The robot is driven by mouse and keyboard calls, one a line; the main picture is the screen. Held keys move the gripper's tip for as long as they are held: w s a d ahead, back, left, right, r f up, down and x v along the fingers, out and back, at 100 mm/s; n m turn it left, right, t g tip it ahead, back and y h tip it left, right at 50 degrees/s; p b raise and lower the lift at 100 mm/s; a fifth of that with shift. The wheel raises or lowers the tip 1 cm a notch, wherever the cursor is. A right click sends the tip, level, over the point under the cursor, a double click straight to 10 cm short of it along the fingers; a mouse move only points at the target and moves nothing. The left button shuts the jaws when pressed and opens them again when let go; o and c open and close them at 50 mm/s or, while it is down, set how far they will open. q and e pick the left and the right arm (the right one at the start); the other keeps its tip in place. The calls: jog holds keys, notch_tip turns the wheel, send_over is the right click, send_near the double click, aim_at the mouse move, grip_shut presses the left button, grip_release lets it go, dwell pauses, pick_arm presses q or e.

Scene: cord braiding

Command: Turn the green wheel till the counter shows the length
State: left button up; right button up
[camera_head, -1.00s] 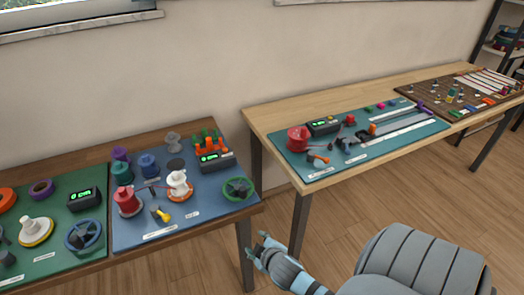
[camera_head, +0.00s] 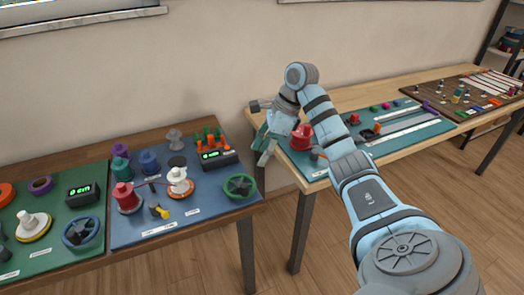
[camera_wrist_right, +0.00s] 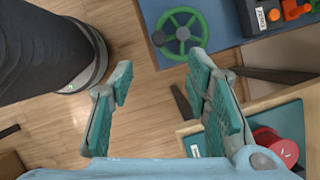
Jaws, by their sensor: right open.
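The green wheel (camera_head: 239,185) lies at the right end of the blue mat (camera_head: 190,228) on the left table. The counter (camera_head: 215,155), a black box with lit green digits too small to read, stands behind it on the mat. My right gripper (camera_head: 263,140) is open and empty, up and to the right of the wheel, by the gap between the tables. In the right wrist view the green wheel (camera_wrist_right: 181,31) shows beyond the spread fingers (camera_wrist_right: 160,72), apart from them. My left gripper is not in view.
A red spool (camera_head: 126,196), a white spool (camera_head: 178,180) and orange pegs (camera_head: 207,138) stand on the blue mat. Another counter (camera_head: 83,195) and a blue wheel (camera_head: 80,232) are on the green mat. My right arm hides part of the right table (camera_head: 420,150).

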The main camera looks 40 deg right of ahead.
aim_at(245, 185)
jog(key=b+x, duration=0.1)
jog(key=x, duration=1.3)
jog(key=shift+a+f, duration=0.15)
grip_shut()
